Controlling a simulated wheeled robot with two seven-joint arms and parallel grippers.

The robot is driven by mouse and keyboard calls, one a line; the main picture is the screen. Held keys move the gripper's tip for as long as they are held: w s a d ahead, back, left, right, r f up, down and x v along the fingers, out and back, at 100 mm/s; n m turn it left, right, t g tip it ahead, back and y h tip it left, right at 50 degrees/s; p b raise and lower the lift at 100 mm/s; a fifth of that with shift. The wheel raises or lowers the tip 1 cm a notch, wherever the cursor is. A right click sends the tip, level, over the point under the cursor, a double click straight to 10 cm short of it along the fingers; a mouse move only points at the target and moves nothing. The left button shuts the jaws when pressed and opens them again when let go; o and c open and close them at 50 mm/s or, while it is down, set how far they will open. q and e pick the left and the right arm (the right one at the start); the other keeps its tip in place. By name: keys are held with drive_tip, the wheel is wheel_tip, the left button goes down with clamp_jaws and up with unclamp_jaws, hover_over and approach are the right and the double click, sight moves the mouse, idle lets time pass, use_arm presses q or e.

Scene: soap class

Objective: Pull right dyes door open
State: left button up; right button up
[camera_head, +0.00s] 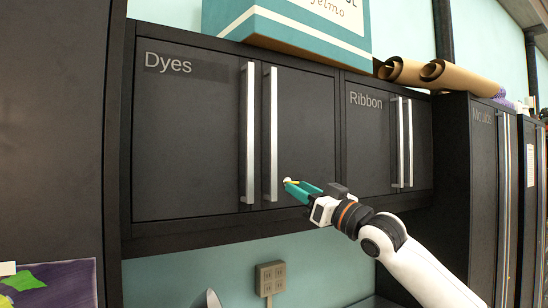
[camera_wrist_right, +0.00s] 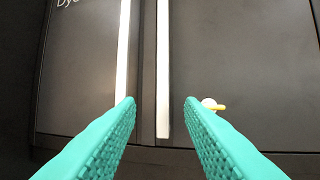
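The Dyes cupboard has a left door (camera_head: 190,130) with the Dyes label and a right door (camera_head: 308,130); both look shut. The right door's long silver handle (camera_head: 270,135) stands upright beside the left door's handle (camera_head: 248,135). My right gripper (camera_head: 298,188), with teal fingers, is open near the lower end of the right handle, a little to its right. In the right wrist view, the right handle (camera_wrist_right: 163,70) appears between the open fingers, ahead of the tips, with no visible contact. The left handle (camera_wrist_right: 123,50) lines up near the left fingertip. My left gripper is not in view.
A small white and yellow thing (camera_wrist_right: 209,103) shows by the right fingertip; what it is is unclear. The Ribbon cupboard (camera_head: 370,140) adjoins on the right. A teal box (camera_head: 300,28) and brown rolls (camera_head: 445,75) lie on top. A wall outlet (camera_head: 270,278) is below.

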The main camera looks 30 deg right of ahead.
sight(275, 160)
drive_tip(key=shift+t, duration=0.3)
drive_tip(key=w+r+p, duration=0.2)
drive_tip(key=w+a+r+p, duration=0.1)
drive_tip(key=w+r+p, duration=0.1)
drive_tip(key=w, duration=0.1)
drive_tip(key=w+r+p, duration=0.3)
drive_tip(key=shift+w+a, duration=0.1)
drive_tip(key=shift+a, duration=0.15)
drive_tip(key=shift+w+a+p, duration=0.15)
drive_tip(key=shift+w+p, duration=0.15)
drive_tip(key=shift+w, duration=0.45)
clamp_jaws()
